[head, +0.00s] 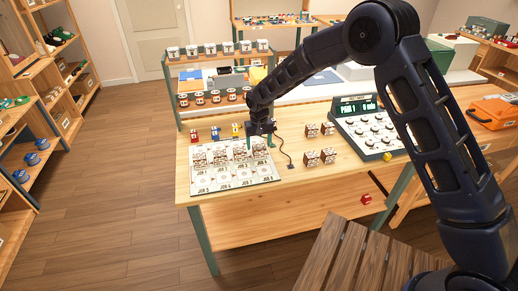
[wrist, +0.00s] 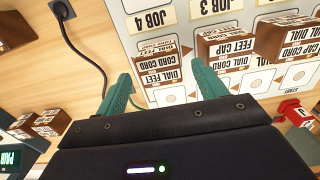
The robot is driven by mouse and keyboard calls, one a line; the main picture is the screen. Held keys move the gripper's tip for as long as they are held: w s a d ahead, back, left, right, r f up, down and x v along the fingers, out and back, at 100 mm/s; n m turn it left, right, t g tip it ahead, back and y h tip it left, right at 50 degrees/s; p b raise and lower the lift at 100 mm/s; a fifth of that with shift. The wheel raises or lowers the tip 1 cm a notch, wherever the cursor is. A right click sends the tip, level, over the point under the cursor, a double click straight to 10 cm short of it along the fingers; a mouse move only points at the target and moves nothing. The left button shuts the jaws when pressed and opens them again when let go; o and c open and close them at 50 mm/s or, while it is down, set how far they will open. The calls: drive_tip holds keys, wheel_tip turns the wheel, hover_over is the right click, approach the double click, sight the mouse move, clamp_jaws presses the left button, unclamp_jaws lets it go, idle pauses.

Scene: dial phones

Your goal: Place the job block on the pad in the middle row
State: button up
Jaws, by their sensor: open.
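A white job board (head: 235,178) with printed job columns lies on the bench. Several brown-and-white labelled blocks stand on it in a row, including one at the left (head: 198,158). My gripper (head: 262,140) is over the board's right end. In the wrist view, its green fingers (wrist: 162,80) are open, one on each side of a block labelled dial, feet and cord (wrist: 162,72), in the Job 4 column. Contact cannot be told. A feet-cap block (wrist: 228,48) and a cap-dial block (wrist: 298,40) are further right. Round-marked pads show, one partly hidden by my gripper (wrist: 170,97).
More labelled blocks (head: 312,158) stand right of the board near a black cable (head: 288,155). A console with a lit display (head: 358,107) is further right. Small red blocks (head: 194,135) are behind the board. A rack (head: 215,97) rises behind. A red cube (head: 366,199) is below the bench top.

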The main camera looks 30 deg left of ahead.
sight(260, 147)
wheel_tip(260, 147, up, 8)
drive_tip(key=shift+r, duration=0.25)
drive_tip(key=w+d+r+m, duration=0.1)
drive_tip(key=w+d+r, duration=0.55)
drive_tip(key=d, duration=0.25)
drive_tip(key=w+d+r+m, duration=0.1)
drive_tip(key=w+d+r, duration=0.4)
drive_tip(key=d+r, duration=0.35)
drive_tip(key=w+d+r+m+t+y, duration=0.1)
drive_tip(key=d+r, duration=0.4)
drive_tip(key=d, duration=0.7)
drive_tip(key=w+d+r+m+t, duration=0.1)
drive_tip(key=d+r, duration=0.4)
drive_tip(key=d, duration=0.6)
drive_tip(key=s+d+r+m+t, duration=0.15)
drive_tip(key=s+d, duration=0.25)
drive_tip(key=d, duration=0.6)
drive_tip(key=s+d+r+m, duration=0.15)
drive_tip(key=s+d, duration=0.25)
drive_tip(key=d, duration=0.6)
drive_tip(key=s+d+f+m+t+h, duration=0.1)
drive_tip(key=s+d+f+m, duration=0.1)
drive_tip(key=s+d, duration=1)
drive_tip(key=shift+s+f, duration=0.2)
drive_tip(key=shift+s, duration=0.4)
